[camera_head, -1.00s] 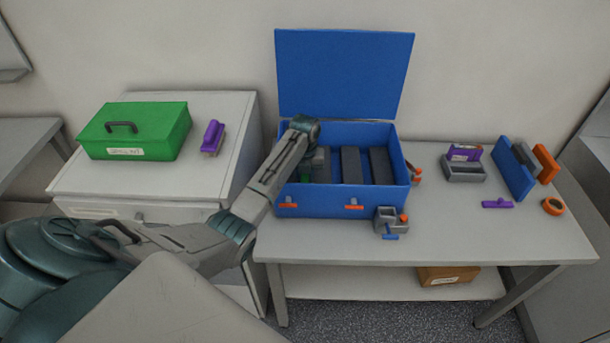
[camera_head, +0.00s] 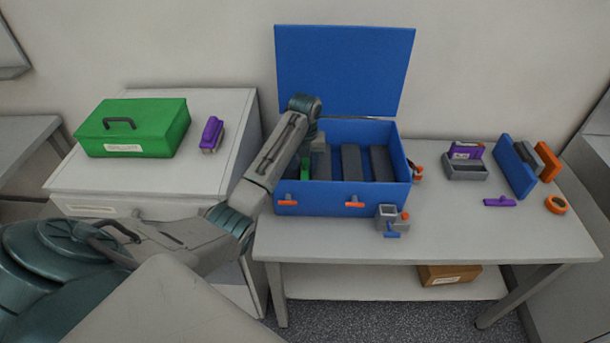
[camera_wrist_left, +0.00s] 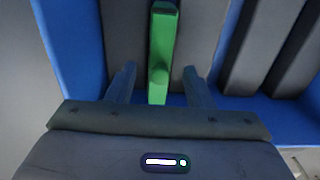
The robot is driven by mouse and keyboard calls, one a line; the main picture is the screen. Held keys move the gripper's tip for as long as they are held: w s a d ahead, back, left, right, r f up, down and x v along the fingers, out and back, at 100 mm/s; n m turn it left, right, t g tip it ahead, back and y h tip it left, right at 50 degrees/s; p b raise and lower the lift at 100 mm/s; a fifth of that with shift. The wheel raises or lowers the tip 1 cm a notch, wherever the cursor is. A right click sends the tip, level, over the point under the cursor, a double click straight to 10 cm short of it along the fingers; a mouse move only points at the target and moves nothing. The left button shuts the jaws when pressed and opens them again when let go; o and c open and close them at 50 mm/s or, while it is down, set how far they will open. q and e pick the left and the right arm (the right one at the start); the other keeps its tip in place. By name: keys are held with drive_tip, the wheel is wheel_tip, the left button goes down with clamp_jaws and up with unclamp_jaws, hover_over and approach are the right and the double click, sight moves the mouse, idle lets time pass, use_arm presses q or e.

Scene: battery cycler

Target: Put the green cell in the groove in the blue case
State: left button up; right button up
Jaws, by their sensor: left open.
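The blue case (camera_head: 330,202) stands open on the table, its lid raised at the back. Dark grey blocks with gaps between them fill its inside. The green cell (camera_head: 305,168) is in the left part of the case; in the left wrist view the green cell (camera_wrist_left: 161,50) lies lengthwise along the grey padding, with a round knob on it. My left gripper (camera_wrist_left: 160,84) is open above the case, its two fingers apart on either side of the cell's near end and not touching it. Whether the cell sits fully down in a groove is hard to tell. My right gripper is not seen.
A small grey holder (camera_head: 388,218) stands at the case's front right. A green box (camera_head: 135,128) and a purple-topped item (camera_head: 211,134) are on the left cabinet. A grey bin (camera_head: 466,170), blue panel (camera_head: 514,167) and orange ring (camera_head: 556,204) lie at right. The table's front right is clear.

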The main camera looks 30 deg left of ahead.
use_arm(q)
wheel_tip(320, 180, up, 4)
drive_tip(key=shift+b, duration=0.55)
wheel_tip(320, 180, up, 2)
drive_tip(key=shift+p, duration=0.8)
drive_tip(key=shift+r+p, duration=0.5)
drive_tip(key=shift+p, duration=0.1)
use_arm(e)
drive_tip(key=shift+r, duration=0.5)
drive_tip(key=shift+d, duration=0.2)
